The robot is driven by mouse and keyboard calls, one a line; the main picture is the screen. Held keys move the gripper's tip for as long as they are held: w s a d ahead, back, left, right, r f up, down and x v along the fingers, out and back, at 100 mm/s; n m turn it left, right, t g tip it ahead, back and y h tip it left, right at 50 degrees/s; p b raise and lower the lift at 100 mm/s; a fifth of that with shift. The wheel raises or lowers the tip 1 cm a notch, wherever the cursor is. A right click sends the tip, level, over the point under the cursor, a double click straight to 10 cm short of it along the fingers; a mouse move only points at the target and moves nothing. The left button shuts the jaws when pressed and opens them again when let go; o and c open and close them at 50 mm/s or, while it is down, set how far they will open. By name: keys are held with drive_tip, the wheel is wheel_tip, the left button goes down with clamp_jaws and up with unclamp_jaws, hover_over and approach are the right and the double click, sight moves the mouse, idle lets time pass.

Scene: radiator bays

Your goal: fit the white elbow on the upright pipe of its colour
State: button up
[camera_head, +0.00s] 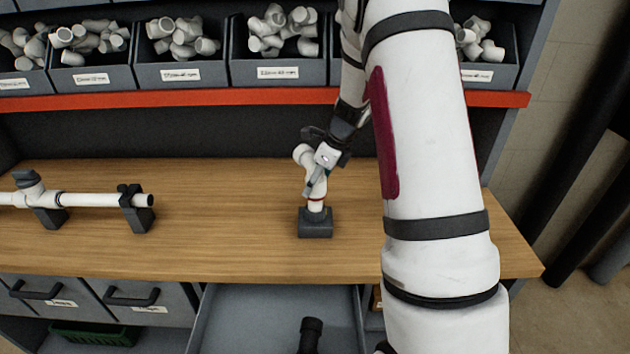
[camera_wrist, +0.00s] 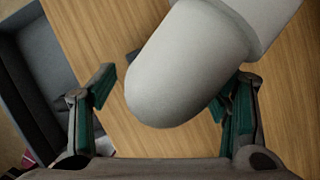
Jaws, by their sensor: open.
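In the wrist view the elbow (camera_wrist: 190,65) looms large between the open fingers of my gripper (camera_wrist: 172,92). The left finger is clear of it; the right finger is close beside it.
A white horizontal pipe (camera_head: 95,200) with a tee lies in dark holders at the left of the bench (camera_head: 220,255). Bins (camera_head: 182,72) of white fittings stand on the shelf behind, above a red edge (camera_head: 200,98). A grey drawer (camera_head: 255,310) is open below the bench.

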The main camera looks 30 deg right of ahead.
drive_tip(key=v, duration=1.1)
drive_tip(key=shift+s+r, duration=0.15)
drive_tip(key=shift+r, duration=0.2)
drive_tip(key=shift+d, duration=0.1)
